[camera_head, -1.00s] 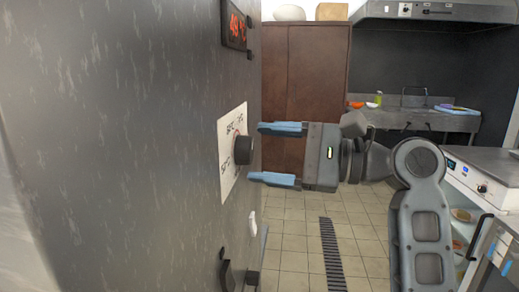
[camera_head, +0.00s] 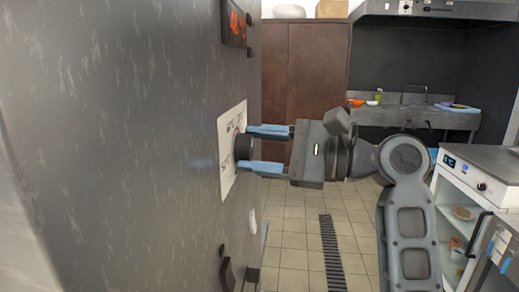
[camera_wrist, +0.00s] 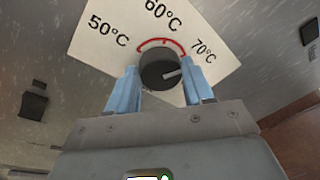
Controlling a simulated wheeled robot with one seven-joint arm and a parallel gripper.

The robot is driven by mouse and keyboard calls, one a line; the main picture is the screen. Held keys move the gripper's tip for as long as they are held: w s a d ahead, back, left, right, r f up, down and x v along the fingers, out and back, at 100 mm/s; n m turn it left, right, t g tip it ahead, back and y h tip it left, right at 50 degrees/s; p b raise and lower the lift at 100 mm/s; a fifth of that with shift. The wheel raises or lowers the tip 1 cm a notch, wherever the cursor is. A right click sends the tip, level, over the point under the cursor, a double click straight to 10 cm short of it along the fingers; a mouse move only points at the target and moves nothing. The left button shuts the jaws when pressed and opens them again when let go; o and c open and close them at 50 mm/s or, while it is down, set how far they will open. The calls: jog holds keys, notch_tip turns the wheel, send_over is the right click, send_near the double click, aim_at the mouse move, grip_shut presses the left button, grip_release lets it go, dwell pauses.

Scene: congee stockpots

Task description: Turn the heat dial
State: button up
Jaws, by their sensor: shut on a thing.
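The heat dial (camera_head: 243,147) is a round black knob on a white plate (camera_head: 228,170) on the grey steel front at left. In the wrist view the dial (camera_wrist: 158,72) has a white pointer line directed right, just below the 70°C mark. A red arc and the marks 50°C, 60°C and 70°C surround its upper side. My gripper (camera_head: 246,149) has its blue fingers on both sides of the dial, shut on it. In the wrist view the fingers (camera_wrist: 160,84) flank the knob's lower half.
A red digital display (camera_head: 234,24) is above the plate, its digits hard to read. A dark handle (camera_head: 227,272) and a small white switch (camera_head: 252,221) sit below. A white glass-front cabinet (camera_head: 462,200) stands at right. Tiled floor lies open between.

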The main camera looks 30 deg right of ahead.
jog(key=shift+c, duration=0.5)
jog(key=shift+f+n, duration=0.1)
jog(key=shift+n, duration=0.3)
jog(key=n, duration=0.2)
jog(key=n+b, duration=0.1)
jog(key=n, duration=0.1)
jog(key=shift+f+n+y, duration=0.2)
jog(key=shift+n+y, duration=0.1)
jog(key=shift+y, duration=0.1)
jog(key=n+b, duration=0.1)
jog(key=n, duration=0.1)
jog(key=n+b, duration=0.2)
jog(key=n+y+b, duration=0.1)
jog(key=n, duration=0.2)
jog(key=shift+w+f+b, duration=0.1)
jog(key=shift+f+b, duration=0.15)
jog(key=shift+b, duration=0.15)
jog(key=shift+w+d+r+n+g+y+b, duration=0.1)
jog(key=shift+n+g+y+b, duration=0.25)
jog(key=shift+n+b, duration=1.75)
jog(key=shift+w+d+f+n+g+y+b, duration=0.15)
jog(key=shift+n+g+b, duration=0.3)
jog(key=shift+n+b, duration=1.7)
jog(key=shift+s+a+r+n+g+y+b, duration=0.15)
jog(key=shift+n+g+y+b, duration=0.2)
jog(key=shift+n+b, duration=1.75)
jog(key=shift+w+d+n+p, duration=0.1)
jog(key=shift+n+p, duration=0.6)
jog(key=shift+n, duration=0.15)
